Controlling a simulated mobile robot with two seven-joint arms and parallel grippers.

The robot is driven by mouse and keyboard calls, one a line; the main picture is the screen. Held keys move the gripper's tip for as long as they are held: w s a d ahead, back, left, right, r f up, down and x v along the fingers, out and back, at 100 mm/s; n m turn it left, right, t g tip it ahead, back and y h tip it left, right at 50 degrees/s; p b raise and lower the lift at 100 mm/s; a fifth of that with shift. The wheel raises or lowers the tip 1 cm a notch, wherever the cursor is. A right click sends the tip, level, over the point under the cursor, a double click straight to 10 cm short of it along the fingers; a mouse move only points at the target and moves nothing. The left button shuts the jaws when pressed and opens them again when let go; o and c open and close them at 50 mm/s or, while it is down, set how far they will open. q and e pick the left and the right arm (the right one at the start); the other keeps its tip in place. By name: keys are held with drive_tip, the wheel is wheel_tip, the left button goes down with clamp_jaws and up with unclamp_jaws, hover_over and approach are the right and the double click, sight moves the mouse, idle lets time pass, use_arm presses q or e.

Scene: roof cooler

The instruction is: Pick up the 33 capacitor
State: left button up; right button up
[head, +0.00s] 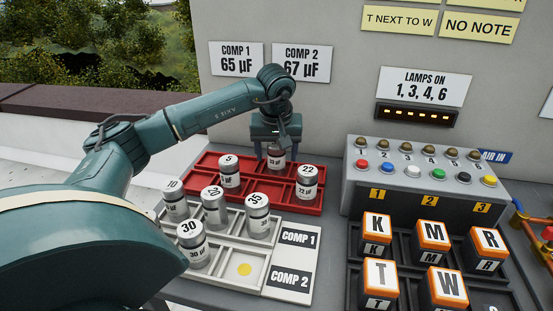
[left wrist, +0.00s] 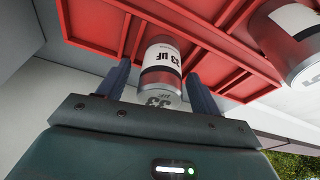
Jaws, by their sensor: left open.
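The 33 capacitor (head: 276,158) stands in the red tray (head: 207,162), in a back compartment, mostly hidden behind my gripper in the head view. In the left wrist view the capacitor (left wrist: 162,68) shows its "33 µF" label and silver top. My left gripper (head: 275,145) points down over it from above. Its two fingers (left wrist: 157,88) are on either side of the can, with a visible gap at each side. The gripper is open. My right gripper is not in view.
Capacitors 5 (head: 229,172) and 22 (head: 306,185) stand in the red tray. The white tray (head: 217,276) in front holds several more capacitors, including 30 (head: 192,240) and 35 (head: 257,215). A grey lamp panel (head: 357,185) is at the right. A wall rises behind.

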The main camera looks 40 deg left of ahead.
use_arm(q)
drive_tip(key=shift+f, duration=0.15)
drive_tip(key=c, duration=1.1)
drive_tip(key=shift+c, duration=0.2)
